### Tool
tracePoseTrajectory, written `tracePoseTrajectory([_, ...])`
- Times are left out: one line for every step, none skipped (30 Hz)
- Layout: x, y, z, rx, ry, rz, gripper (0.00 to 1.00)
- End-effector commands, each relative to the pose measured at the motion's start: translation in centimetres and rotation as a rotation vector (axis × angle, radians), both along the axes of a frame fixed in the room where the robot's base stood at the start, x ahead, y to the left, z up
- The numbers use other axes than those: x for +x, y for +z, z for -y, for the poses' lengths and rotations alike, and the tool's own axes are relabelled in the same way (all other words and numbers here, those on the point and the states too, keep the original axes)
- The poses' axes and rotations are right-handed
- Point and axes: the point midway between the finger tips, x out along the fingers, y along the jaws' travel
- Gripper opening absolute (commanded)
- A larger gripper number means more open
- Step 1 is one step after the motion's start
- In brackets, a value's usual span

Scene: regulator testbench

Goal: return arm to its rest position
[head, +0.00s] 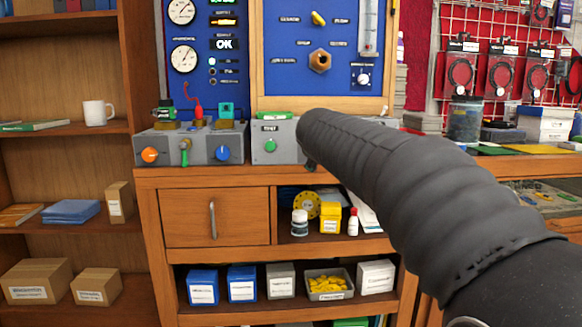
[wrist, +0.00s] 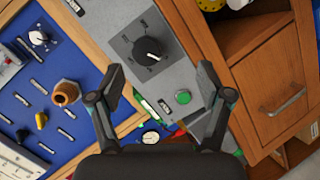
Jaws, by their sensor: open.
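My arm, in a black ribbed sleeve, reaches from the lower right of the head view toward the testbench, and its gripper end is hidden there. In the wrist view my gripper (wrist: 160,100) is open, its two fingers spread apart with nothing between them. Beyond the fingers is the grey control box (wrist: 185,75) with a black rotary knob (wrist: 149,50) and a green button (wrist: 183,97). The box (head: 262,155) also shows in the head view, with the arm covering its right part.
A wooden bench with a closed drawer (head: 215,218) stands below the boxes. The blue panel (head: 285,60) with gauges and a brass fitting (head: 319,61) rises behind. A shelf with a white mug (head: 98,113) is at left. Stocked pegboard (head: 500,60) hangs at right.

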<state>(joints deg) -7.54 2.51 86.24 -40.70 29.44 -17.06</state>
Motion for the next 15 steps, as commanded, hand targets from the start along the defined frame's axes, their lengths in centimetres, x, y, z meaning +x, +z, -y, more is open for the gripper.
tracePoseTrajectory([-0.3, -2.6, 0.1, 0.04, -0.022, -0.051, 0.78])
tracePoseTrajectory([-0.7, -4.2, 0.1, 0.072, -0.038, -0.084, 0.78])
tracePoseTrajectory([-1.7, -6.3, 0.2, 0.119, -0.064, -0.131, 0.78])
tracePoseTrajectory([-2.8, -7.9, 0.2, 0.158, -0.086, -0.169, 0.78])
tracePoseTrajectory([-4.1, -9.4, 0.4, 0.199, -0.111, -0.205, 0.78])
tracePoseTrajectory([-6.0, -11.3, 0.6, 0.251, -0.146, -0.252, 0.78])
tracePoseTrajectory([-7.5, -12.5, 0.7, 0.291, -0.172, -0.284, 0.78])
tracePoseTrajectory([-9.1, -13.7, 0.9, 0.328, -0.197, -0.317, 0.78])
tracePoseTrajectory([-11.3, -15.2, 1.0, 0.377, -0.232, -0.356, 0.78])
tracePoseTrajectory([-13.0, -16.2, 1.1, 0.412, -0.257, -0.385, 0.78])
tracePoseTrajectory([-14.7, -17.3, 1.2, 0.446, -0.281, -0.413, 0.78])
tracePoseTrajectory([-17.0, -18.5, 1.2, 0.491, -0.314, -0.447, 0.78])
tracePoseTrajectory([-18.7, -19.4, 1.2, 0.523, -0.338, -0.472, 0.78])
tracePoseTrajectory([-20.4, -20.3, 1.3, 0.553, -0.361, -0.494, 0.78])
tracePoseTrajectory([-22.6, -21.3, 1.3, 0.593, -0.39, -0.522, 0.78])
